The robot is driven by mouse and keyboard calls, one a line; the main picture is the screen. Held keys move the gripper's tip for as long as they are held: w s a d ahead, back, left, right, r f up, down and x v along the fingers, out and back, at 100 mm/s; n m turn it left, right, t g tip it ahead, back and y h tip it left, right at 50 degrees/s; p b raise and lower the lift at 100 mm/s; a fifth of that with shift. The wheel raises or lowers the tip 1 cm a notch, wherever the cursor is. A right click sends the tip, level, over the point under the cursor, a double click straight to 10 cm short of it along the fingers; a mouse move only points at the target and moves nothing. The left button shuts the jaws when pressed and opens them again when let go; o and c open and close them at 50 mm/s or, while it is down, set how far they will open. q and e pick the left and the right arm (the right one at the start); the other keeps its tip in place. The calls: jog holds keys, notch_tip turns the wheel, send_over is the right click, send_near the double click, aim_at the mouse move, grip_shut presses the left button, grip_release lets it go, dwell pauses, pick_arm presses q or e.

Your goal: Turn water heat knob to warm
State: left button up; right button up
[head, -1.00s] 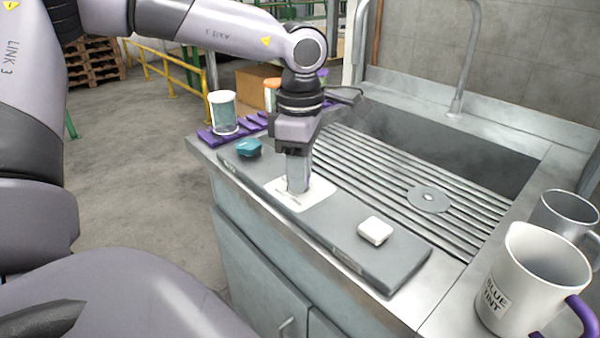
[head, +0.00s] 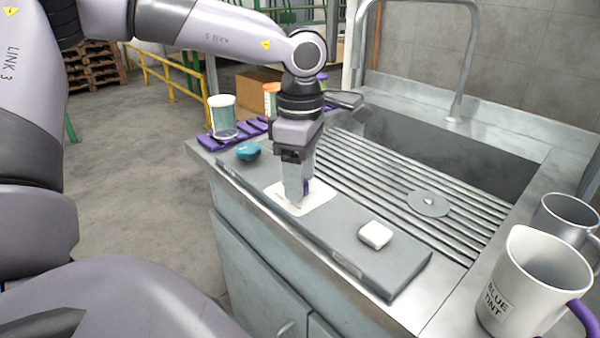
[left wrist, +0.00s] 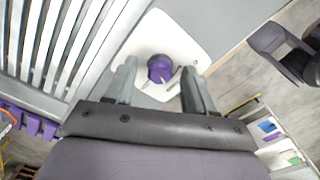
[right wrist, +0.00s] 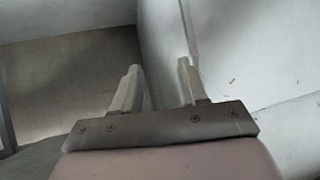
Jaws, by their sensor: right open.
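A round purple knob (left wrist: 160,68) sits on a white plate (left wrist: 192,42) on the counter's grey front ledge. In the head view the plate (head: 318,197) shows under my left gripper (head: 298,190), and only a sliver of the knob (head: 306,187) shows beside the fingers. In the left wrist view my left gripper (left wrist: 158,80) is open, one finger on each side of the knob, with gaps visible. Heat markings cannot be read. My right gripper (right wrist: 158,80) is open and empty, facing plain grey surfaces in the right wrist view; it is not seen in the head view.
A glass jar (head: 223,115) stands on a purple rack. The sink's slatted drainboard (head: 385,180) lies behind.

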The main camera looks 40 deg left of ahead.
pick_arm(q)
notch_tip(320, 180, up, 7)
jog(key=shift+r+p, duration=0.1)
jog(key=shift+p, duration=0.25)
dwell(0.7)
